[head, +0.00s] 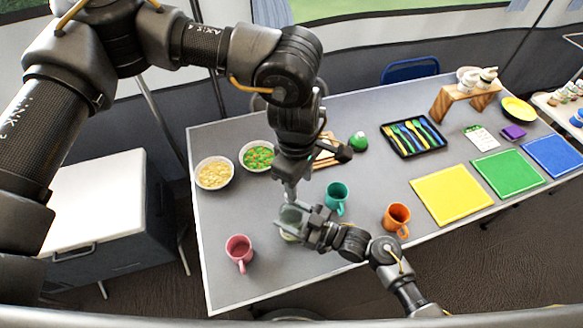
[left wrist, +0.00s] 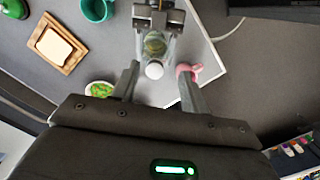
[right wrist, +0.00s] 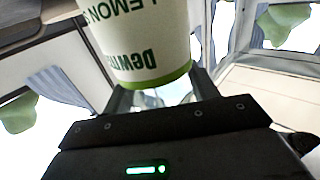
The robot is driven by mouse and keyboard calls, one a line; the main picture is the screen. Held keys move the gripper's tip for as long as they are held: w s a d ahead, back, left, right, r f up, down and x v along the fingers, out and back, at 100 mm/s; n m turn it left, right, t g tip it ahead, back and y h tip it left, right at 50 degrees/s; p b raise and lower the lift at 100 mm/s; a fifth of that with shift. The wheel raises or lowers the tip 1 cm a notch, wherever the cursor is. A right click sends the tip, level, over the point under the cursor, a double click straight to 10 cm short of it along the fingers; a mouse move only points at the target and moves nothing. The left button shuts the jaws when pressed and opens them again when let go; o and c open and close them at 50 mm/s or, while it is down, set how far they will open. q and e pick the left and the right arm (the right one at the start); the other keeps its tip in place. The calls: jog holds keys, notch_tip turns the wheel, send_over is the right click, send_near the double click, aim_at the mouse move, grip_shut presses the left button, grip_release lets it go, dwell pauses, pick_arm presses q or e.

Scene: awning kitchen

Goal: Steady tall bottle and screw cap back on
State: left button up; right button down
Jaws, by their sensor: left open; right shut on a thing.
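The tall bottle (head: 291,216) is pale green and see-through, and stands near the table's front left. My right gripper (head: 308,228) is shut on its side. In the right wrist view the bottle's white label (right wrist: 140,40) with green edge and lettering fills the top. My left gripper (head: 290,192) is open, directly above the bottle and pointing down. In the left wrist view a round white cap (left wrist: 154,70) shows at the bottle's top end, between the open left fingers. I cannot tell whether it is loose or tight.
A teal mug (head: 336,196) stands close right of the bottle, a pink mug (head: 239,249) to its left, and an orange mug (head: 396,218) farther right. Two bowls (head: 214,173) and a wooden board (head: 330,157) lie behind. Coloured mats (head: 452,194) cover the right side.

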pick_arm(q)
jog(key=n, duration=0.6)
jog(key=r+n, duration=0.1)
jog(key=n, duration=1)
jog(key=shift+w+a+r+n, duration=0.3)
jog(key=shift+w+a, duration=0.05)
jog(key=n, duration=0.7)
jog(key=shift+w+a+r, duration=0.2)
jog(key=shift+a+r, duration=0.05)
jog(key=shift+a, duration=0.05)
jog(key=n, duration=0.4)
jog(key=shift+w+a+t+y, duration=0.1)
jog(key=shift+a+t+y, duration=0.05)
jog(key=shift+t+y, duration=0.15)
jog(key=n, duration=0.4)
jog(key=shift+f, duration=0.1)
